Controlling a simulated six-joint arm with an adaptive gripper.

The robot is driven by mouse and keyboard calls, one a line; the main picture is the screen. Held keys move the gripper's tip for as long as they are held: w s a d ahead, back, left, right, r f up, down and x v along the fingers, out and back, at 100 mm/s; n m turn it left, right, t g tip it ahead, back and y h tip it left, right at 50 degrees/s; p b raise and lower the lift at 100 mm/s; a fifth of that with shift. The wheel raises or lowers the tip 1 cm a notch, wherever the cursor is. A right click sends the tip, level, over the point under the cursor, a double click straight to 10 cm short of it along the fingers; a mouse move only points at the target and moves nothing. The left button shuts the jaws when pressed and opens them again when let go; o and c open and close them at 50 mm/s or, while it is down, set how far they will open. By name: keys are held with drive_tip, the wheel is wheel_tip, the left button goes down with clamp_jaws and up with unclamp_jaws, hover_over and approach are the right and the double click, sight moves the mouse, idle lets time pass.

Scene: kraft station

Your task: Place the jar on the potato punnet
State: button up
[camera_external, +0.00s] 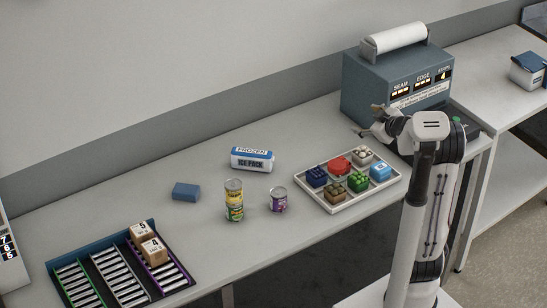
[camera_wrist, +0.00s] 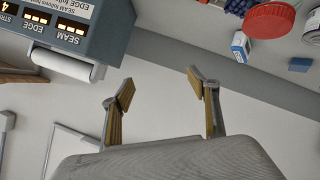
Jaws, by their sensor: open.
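A round red lid, which looks like the jar's (camera_external: 340,164), shows in the back row of the white tray (camera_external: 331,207). Its red top is also at the upper right of the wrist view (camera_wrist: 268,20); the body below is mostly hidden. A brown punnet (camera_external: 335,194), probably the potato punnet, sits in the tray's front row; its contents are too small to be sure of. My gripper (camera_external: 369,121) is open and empty, raised behind the tray near the blue machine. Its two fingers stand apart in the wrist view (camera_wrist: 160,84).
Dark blue, green, light blue and pale punnets share the tray. The blue machine (camera_external: 390,85) is behind; a roller rack (camera_external: 118,278) is front left.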

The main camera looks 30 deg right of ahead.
drive_tip(key=s+a+f+m+g+y, duration=0.1)
drive_tip(key=s+a+f+m+g, duration=0.1)
drive_tip(key=s+a, duration=0.8)
drive_tip(key=s+a+f+m+g+y, duration=0.1)
drive_tip(key=s+a+g, duration=0.4)
drive_tip(key=s+a, duration=0.5)
drive_tip(key=s+f+m, duration=0.1)
drive_tip(key=s, duration=0.5)
drive_tip(key=shift+s+f, duration=0.2)
drive_tip(key=shift+s, duration=0.2)
